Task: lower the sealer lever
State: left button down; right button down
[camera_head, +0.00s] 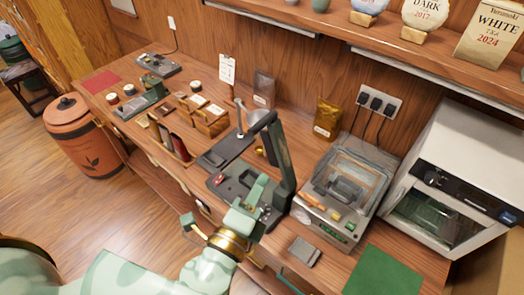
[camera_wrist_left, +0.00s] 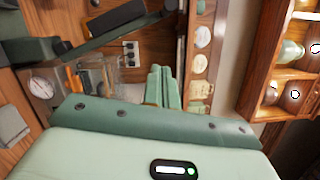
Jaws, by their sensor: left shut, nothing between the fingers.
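The sealer lever (camera_head: 284,160) is a long dark arm. It stands raised, close to upright, at the right end of a dark sealer base (camera_head: 226,185) on the bench. In the left wrist view the lever (camera_wrist_left: 117,18) appears as a dark bar across the top. My left gripper (camera_head: 262,183) is over the sealer base, just left of the lever's lower part. Its green fingers (camera_wrist_left: 158,75) are together with nothing between them. I cannot tell whether they touch the lever. My arm hides part of the base. My right gripper is not seen.
A clear-lidded machine (camera_head: 345,185) stands right of the lever, with a white oven (camera_head: 455,170) beyond. A gold pouch (camera_head: 327,119) and a dark pouch (camera_head: 264,90) stand behind. A grey block (camera_head: 304,251) and a green mat (camera_head: 383,272) lie in front.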

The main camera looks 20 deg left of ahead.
pick_arm(q)
jog(key=w+a+r+p, duration=0.1)
jog(key=w+p, duration=0.3)
jog(key=w, duration=0.7)
jog(key=shift+a+r+p, duration=0.25)
jog(key=shift+a+p, duration=0.15)
jog(key=shift+a, duration=0.45)
jog(key=shift+w+a+f+n, duration=0.15)
jog(key=shift+a+n, duration=0.15)
jog(key=shift+a, duration=0.2)
jog(key=w+a+f+n+g, duration=0.1)
jog(key=w+a+f+n, duration=0.15)
jog(key=a, duration=0.25)
jog(key=w+a+f+n+g, duration=0.1)
jog(key=a+f+n, duration=0.2)
jog(key=a+n, duration=0.15)
jog(key=w+a+f+n+g+h+b, duration=0.1)
jog(key=a+f+n, duration=0.4)
jog(key=f, duration=0.8)
jog(key=w+a+b, duration=0.1)
jog(key=b, duration=0.1)
jog(key=shift+a+f+n+b, duration=0.2)
jog(key=shift+n+b, duration=0.1)
jog(key=shift+b, duration=0.05)
